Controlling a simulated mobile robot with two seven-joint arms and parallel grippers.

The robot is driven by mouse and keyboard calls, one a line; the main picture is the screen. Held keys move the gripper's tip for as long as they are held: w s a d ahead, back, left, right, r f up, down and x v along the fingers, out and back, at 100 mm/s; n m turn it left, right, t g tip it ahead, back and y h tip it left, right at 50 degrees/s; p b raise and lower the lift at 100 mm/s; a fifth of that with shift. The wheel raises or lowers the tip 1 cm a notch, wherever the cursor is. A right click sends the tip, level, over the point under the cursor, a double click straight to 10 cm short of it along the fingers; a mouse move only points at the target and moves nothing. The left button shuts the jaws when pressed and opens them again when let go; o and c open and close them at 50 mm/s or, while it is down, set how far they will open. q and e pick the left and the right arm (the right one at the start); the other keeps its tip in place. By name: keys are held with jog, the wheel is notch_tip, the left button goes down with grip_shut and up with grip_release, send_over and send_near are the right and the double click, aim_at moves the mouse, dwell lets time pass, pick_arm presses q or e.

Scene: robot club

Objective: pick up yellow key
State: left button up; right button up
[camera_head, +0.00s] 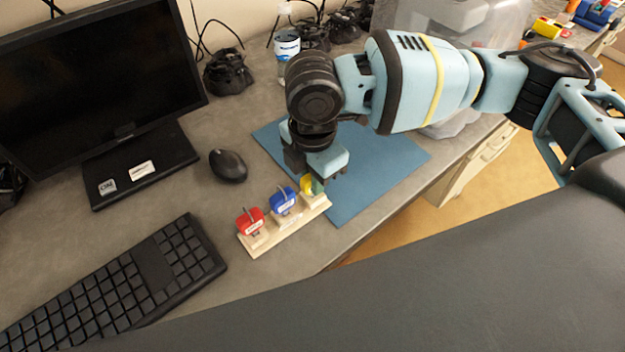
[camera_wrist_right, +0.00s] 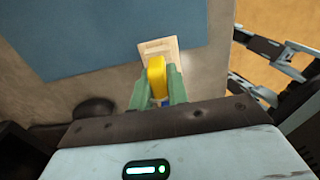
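The yellow key (camera_head: 306,184) stands at the right end of a pale wooden holder (camera_head: 280,236) on the grey desk. A blue key (camera_head: 284,200) and a red key (camera_head: 250,221) stand in the same holder to its left. My right gripper (camera_head: 316,186) is over the holder's right end and partly hides the yellow key. In the right wrist view its green fingers (camera_wrist_right: 159,88) press close on both sides of the yellow key (camera_wrist_right: 157,72), with no clear gap. The key is still at the holder. My left gripper is not in view.
A blue mat (camera_head: 385,165) lies behind and right of the holder. A black mouse (camera_head: 228,165), a keyboard (camera_head: 120,285) and a monitor (camera_head: 95,85) are to the left. A bottle (camera_head: 286,50) and a clear plastic bin (camera_head: 440,20) stand at the back.

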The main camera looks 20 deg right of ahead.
grip_shut()
jog(key=shift+r, duration=0.1)
